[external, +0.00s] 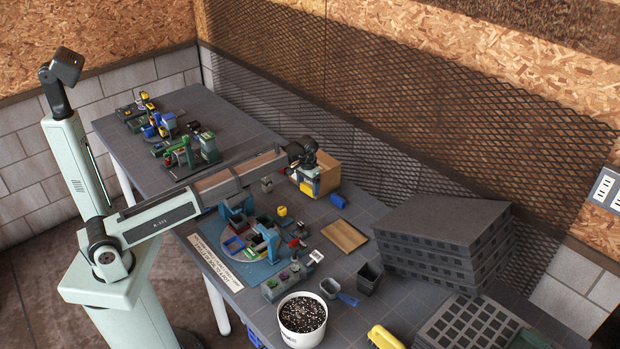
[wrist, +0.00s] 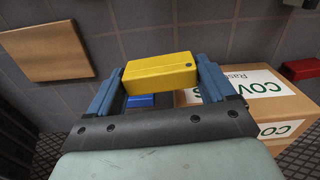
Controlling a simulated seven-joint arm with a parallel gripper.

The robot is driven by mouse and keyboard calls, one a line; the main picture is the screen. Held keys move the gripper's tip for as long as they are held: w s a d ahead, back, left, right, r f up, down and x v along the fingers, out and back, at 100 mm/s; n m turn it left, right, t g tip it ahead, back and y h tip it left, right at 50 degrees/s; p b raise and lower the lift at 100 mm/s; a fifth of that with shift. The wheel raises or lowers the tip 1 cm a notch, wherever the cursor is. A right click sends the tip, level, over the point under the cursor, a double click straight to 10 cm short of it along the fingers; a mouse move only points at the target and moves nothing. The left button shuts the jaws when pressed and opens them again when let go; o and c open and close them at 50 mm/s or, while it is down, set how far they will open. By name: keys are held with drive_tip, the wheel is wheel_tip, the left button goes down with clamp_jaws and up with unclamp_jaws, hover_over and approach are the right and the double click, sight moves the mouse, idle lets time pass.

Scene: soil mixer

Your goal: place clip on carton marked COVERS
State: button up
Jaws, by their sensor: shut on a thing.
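My gripper (wrist: 160,76) is shut on a yellow block (wrist: 158,74), which I take to be the clip. The block spans between the blue fingers, and in the external view it shows as a small yellow shape (external: 308,188) under my wrist. The brown carton (wrist: 290,103) has white labels reading COVERS and lies to the right in the wrist view, partly behind the right finger. In the external view the carton (external: 328,170) stands just behind my gripper, which hides part of it. I cannot tell whether the block touches the carton.
A blue object (wrist: 140,100) lies on the table beyond the fingers. A wooden board (wrist: 45,52) lies at left in the wrist view, and a red piece (wrist: 302,69) at right. The table between board and carton is mostly clear.

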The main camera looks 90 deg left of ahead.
drive_tip(key=shift+n, duration=0.7)
drive_tip(key=a+r, duration=0.2)
drive_tip(key=a, duration=0.2)
drive_tip(key=a+r, duration=0.3)
drive_tip(key=a, duration=0.1)
drive_tip(key=a+r, duration=0.3)
drive_tip(key=a, duration=0.1)
drive_tip(key=shift+s+r, duration=0.25)
drive_tip(key=shift+s, duration=0.15)
drive_tip(key=w+a+r, duration=0.3)
drive_tip(key=a+r, duration=0.3)
drive_tip(key=a, duration=0.1)
drive_tip(key=shift+s+d+f+m, duration=0.15)
drive_tip(key=shift+f+m, duration=0.2)
drive_tip(key=shift+f, duration=1.25)
drive_tip(key=shift+s+d+f+m, duration=0.1)
drive_tip(key=shift+f+m, duration=0.3)
drive_tip(key=shift+f, duration=1.25)
drive_tip(key=shift+s+d+f+m, duration=0.15)
drive_tip(key=shift+f+m, duration=0.2)
drive_tip(key=shift+f, duration=1.25)
drive_tip(key=shift+w+f, duration=0.1)
drive_tip(key=o, duration=0.8)
drive_tip(key=shift+o, duration=0.2)
